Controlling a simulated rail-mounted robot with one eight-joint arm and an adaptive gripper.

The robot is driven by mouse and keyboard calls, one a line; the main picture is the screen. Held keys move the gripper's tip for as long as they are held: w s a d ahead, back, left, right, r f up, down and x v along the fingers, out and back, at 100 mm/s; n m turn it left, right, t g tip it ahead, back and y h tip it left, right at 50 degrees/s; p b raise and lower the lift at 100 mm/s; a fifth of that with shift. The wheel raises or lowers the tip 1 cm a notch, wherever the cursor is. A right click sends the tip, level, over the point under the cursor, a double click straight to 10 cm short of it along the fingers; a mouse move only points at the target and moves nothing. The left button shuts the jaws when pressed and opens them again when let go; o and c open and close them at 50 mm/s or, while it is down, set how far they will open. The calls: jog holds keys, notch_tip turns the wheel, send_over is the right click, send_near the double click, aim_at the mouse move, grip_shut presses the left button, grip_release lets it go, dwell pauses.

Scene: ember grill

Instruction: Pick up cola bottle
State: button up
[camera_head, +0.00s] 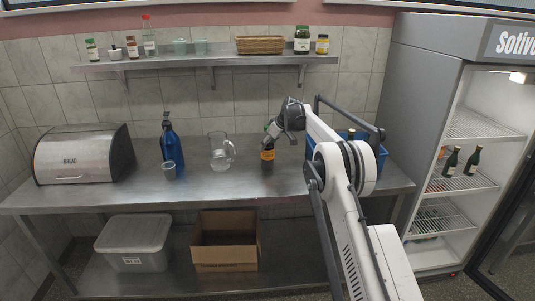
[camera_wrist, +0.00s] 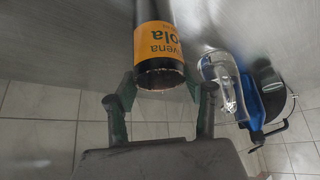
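The cola bottle is dark with an orange label (camera_head: 267,155) and stands on the steel counter. In the wrist view the cola bottle (camera_wrist: 160,42) appears upside down, its near end between my fingertips. My gripper (camera_head: 271,131) is above the bottle in the head view, pointing down. In the wrist view my gripper (camera_wrist: 160,88) is open, with a small gap visible on either side of the bottle. The bottle's upper part is hidden or not clear in the head view.
A blue crate (camera_head: 381,155) is right, behind my arm. A wall shelf (camera_head: 222,62) hangs above. An open fridge (camera_head: 433,100) stands right.

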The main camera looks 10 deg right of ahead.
jog(key=c, duration=0.8)
jog(key=shift+r, duration=0.15)
